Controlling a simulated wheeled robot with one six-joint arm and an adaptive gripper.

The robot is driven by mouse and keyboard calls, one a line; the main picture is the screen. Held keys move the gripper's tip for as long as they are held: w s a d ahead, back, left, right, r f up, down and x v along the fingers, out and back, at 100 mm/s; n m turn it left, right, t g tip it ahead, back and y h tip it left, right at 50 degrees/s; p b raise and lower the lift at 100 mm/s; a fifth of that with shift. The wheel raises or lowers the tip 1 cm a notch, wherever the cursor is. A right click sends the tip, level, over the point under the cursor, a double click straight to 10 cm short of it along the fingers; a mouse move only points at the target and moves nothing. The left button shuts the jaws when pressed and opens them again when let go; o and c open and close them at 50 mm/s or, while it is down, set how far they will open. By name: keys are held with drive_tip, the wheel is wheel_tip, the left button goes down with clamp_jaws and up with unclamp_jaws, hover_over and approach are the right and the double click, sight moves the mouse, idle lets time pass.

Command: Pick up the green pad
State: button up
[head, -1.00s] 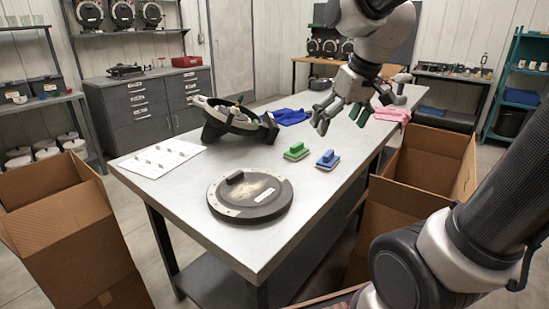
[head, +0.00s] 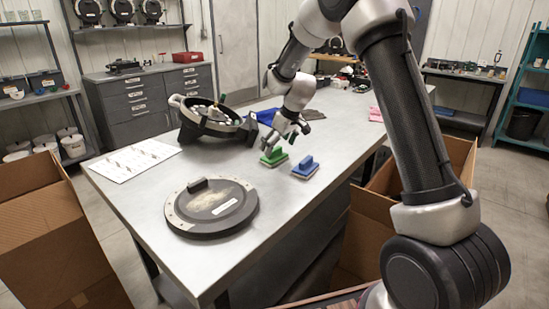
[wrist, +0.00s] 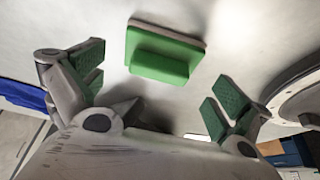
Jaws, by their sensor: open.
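The green pad (head: 273,155) lies on the metal table, with a block-like green handle on top of a flat base. In the wrist view the green pad (wrist: 160,55) sits ahead of and between my two fingers, with bare table around it. My gripper (head: 287,139) is just above and behind the pad in the head view. In the wrist view my gripper (wrist: 160,90) is open and empty, its green-padded fingers spread wide and apart from the pad. A blue pad (head: 306,166) lies just right of the green one.
A round dark disc (head: 212,205) lies at the table's front. A ring-shaped housing (head: 214,122) stands behind left, near a white sheet of small parts (head: 132,160). A blue cloth (head: 265,116) lies behind my gripper. Cardboard boxes (head: 45,235) flank the table (head: 150,195).

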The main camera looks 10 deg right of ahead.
sight(275, 149)
drive_tip(key=x, duration=0.3)
drive_tip(key=shift+w+f, duration=0.15)
drive_tip(key=shift+f, duration=0.15)
drive_tip(key=shift+c, duration=0.4)
drive_tip(key=c, duration=0.8)
drive_tip(key=shift+c, duration=0.2)
drive_tip(key=shift+r, duration=0.1)
